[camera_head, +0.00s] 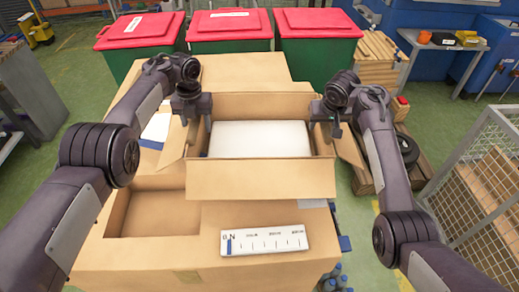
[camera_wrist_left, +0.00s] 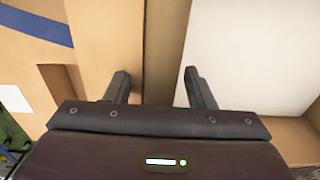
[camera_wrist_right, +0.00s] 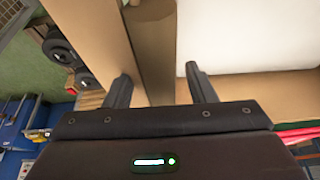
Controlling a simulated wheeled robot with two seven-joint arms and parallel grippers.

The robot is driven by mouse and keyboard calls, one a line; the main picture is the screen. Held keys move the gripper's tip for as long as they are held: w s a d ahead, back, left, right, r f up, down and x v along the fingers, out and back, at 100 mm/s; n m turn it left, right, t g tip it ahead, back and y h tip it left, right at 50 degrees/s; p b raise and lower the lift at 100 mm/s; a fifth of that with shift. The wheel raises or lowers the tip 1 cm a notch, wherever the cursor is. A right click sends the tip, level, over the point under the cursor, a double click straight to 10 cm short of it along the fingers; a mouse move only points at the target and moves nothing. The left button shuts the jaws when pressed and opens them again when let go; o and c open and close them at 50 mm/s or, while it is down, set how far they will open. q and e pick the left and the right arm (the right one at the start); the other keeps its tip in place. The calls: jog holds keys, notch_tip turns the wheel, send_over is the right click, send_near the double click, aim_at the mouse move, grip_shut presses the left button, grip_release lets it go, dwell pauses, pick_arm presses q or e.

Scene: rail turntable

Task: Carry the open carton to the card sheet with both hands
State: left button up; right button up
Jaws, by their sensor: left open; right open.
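The open carton (camera_head: 262,181) is brown with its flaps spread, and a white block (camera_head: 260,138) fills most of its inside. My left gripper (camera_head: 192,115) is at its left wall and my right gripper (camera_head: 327,116) at its right wall. In the left wrist view the open fingers (camera_wrist_left: 158,82) stand on either side of the cardboard edge, apart from it. In the right wrist view the open fingers (camera_wrist_right: 157,82) likewise straddle the edge. A white sheet with a blue strip (camera_head: 157,129) lies left of the carton, partly hidden; I cannot tell if it is the card sheet.
A brown cardboard-coloured surface carries the carton, with an empty recess (camera_head: 146,212) at front left and a white scale plate (camera_head: 265,241) in front. Red-lidded green bins (camera_head: 230,27) stand behind. A mesh cage (camera_head: 480,185) is at the right.

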pick_arm(q)
jog(key=shift+f, duration=1.05)
pick_arm(e)
jog(key=shift+x, duration=1)
pick_arm(q)
jog(key=shift+s, duration=0.1)
grip_shut()
pick_arm(e)
jog(key=shift+r, duration=0.1)
grip_shut()
pick_arm(q)
jog(key=shift+r, duration=0.1)
